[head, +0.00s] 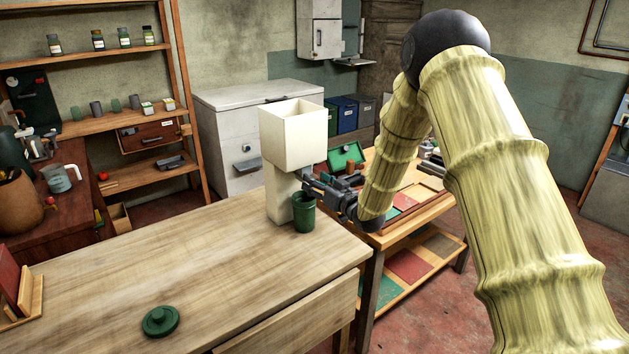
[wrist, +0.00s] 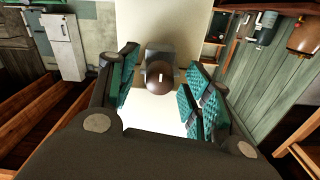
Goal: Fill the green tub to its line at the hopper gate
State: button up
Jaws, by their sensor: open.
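The cream hopper (head: 292,138) stands on the wooden table, its square bin open at the top above a narrower column. The green tub (head: 304,214) stands upright on the table against the front of the column, below the bin. Its fill level and line cannot be made out. My gripper (head: 314,186) is beside the column, just above the tub. In the wrist view my gripper (wrist: 163,92) is open, with teal pads either side of a round brown knob (wrist: 159,76) on a grey mount at the hopper's front. Whether a pad touches it cannot be told.
A green lid (head: 160,321) lies near the table's front edge. The wooden table (head: 210,255) is mostly clear between lid and hopper. A second bench (head: 432,198) with coloured panels stands to the right, under my arm. A white chest (head: 240,110) stands behind.

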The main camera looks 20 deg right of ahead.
jog(key=shift+w+a, duration=0.2)
jog(key=shift+w, duration=0.35)
